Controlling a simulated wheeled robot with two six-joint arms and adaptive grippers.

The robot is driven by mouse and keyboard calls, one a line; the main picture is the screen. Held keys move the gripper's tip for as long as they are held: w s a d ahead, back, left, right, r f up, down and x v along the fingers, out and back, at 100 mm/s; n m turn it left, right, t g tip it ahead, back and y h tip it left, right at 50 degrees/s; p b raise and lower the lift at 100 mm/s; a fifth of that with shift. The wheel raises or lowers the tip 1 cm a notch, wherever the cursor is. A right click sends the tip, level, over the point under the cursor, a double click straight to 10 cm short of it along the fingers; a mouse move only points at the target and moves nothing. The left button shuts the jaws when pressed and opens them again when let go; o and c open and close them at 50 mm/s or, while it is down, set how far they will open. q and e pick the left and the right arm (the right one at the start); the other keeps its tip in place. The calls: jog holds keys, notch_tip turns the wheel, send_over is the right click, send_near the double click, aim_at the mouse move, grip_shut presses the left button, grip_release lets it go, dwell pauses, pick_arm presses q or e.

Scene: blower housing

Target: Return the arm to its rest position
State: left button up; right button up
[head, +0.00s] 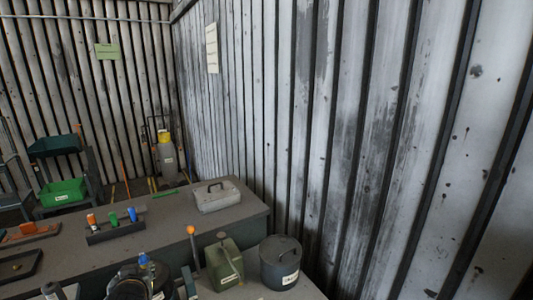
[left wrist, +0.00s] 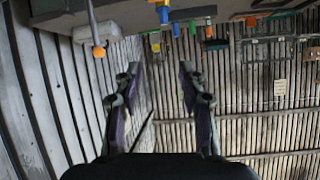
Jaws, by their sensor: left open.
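In the left wrist view my left gripper (left wrist: 158,72) is open, with its two dark fingers spread apart and nothing between them. Behind the fingers is the ribbed metal wall; the bench and its objects lie along the top edge of that view. In the head view I cannot make out the left gripper clearly. A dark rounded object (head: 128,284) with a blue and yellow top stands at the bottom edge there, partly cut off; I cannot tell what it is. My right gripper is in neither view.
A green bin (head: 63,192) stands behind. The ribbed wall (head: 330,120) borders the right.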

pick_arm(q)
jog(key=s+d+f+m+g+h, duration=0.2)
jog(key=s+d+f+m+g, duration=0.15)
jog(key=s+f, duration=0.6)
jog(key=s+d+f+m+g+h, duration=0.2)
jog(key=s+d+f+g+h, duration=0.15)
jog(key=s+f, duration=0.65)
jog(key=s+a+f+g+b, duration=0.1)
jog(key=s+f+b, duration=0.15)
jog(key=f, duration=1.45)
jog(key=s+a+f+g+b, duration=0.15)
jog(key=f+b, duration=0.25)
jog(key=f, duration=1.3)
jog(key=s+f+b, duration=0.3)
jog(key=s+f, duration=1.5)
jog(key=shift+a+n, duration=0.2)
jog(key=shift+n, duration=0.15)
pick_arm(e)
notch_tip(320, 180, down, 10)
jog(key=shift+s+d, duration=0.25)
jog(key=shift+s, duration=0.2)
pick_arm(q)
jog(key=shift+y, duration=0.25)
